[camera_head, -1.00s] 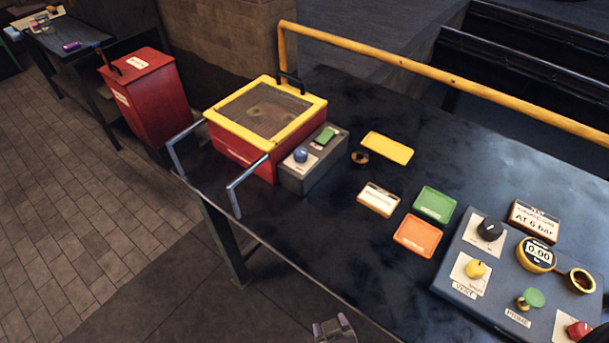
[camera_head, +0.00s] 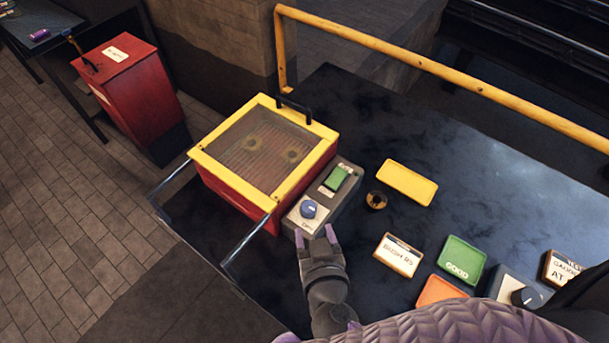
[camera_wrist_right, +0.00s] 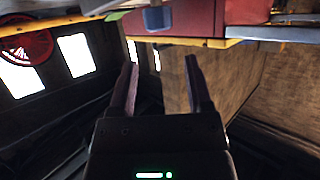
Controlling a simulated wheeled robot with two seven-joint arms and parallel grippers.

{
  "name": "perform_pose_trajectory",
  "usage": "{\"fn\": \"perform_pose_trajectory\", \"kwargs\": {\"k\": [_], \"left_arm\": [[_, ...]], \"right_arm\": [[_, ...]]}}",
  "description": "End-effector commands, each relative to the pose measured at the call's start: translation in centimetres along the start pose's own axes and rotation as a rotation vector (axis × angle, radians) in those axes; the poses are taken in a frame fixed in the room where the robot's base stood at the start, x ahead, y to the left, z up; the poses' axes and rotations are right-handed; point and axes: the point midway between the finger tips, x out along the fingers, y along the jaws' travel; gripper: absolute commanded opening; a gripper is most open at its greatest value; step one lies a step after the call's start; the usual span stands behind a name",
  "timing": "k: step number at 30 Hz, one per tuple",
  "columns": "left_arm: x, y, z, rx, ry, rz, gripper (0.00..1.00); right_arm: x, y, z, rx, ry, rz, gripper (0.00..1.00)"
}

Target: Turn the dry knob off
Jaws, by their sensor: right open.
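The dry knob (camera_head: 308,209) is a round blue knob on a white plate, on the grey control box (camera_head: 346,205) at the right side of the yellow-and-red dryer (camera_head: 222,186). A blue knob also shows at the top of the right wrist view (camera_wrist_right: 156,18). A green switch (camera_head: 337,178) sits farther back on the same box. My right gripper (camera_head: 316,237) is open and empty, just in front of the knob and apart from it. Its two fingers (camera_wrist_right: 161,70) show spread in the right wrist view. My left gripper is not in view.
A yellow tray (camera_head: 407,183), a small dark cup (camera_head: 376,201), a white sign (camera_head: 398,256) and a green tray (camera_head: 461,260) lie to the right on the dark table. A yellow rail (camera_head: 440,73) runs along the back. Metal handles stick out at the dryer's front.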

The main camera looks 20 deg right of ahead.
Motion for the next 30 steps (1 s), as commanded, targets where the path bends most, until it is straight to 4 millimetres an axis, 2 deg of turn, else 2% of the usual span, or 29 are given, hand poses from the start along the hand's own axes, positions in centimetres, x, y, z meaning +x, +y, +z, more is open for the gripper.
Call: {"fn": "perform_pose_trajectory", "kwargs": {"k": [7,13,18,26,27,30], "left_arm": [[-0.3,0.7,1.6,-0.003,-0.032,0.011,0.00],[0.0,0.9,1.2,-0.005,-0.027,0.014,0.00],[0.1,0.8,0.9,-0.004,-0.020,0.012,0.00],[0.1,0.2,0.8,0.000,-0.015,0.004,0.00],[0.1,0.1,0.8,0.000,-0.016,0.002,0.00],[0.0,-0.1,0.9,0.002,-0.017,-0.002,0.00]], "right_arm": [[4.7,0.0,-0.1,-0.004,0.002,0.001,0.64],[8.2,0.0,0.1,-0.002,-0.001,0.000,0.64],[9.4,0.0,0.1,-0.002,-0.001,0.000,0.64],[9.6,0.0,0.1,-0.001,-0.002,0.000,0.64],[9.6,0.0,0.1,-0.001,-0.002,0.000,0.60],[9.6,0.0,0.1,-0.002,-0.002,0.000,0.39]]}}
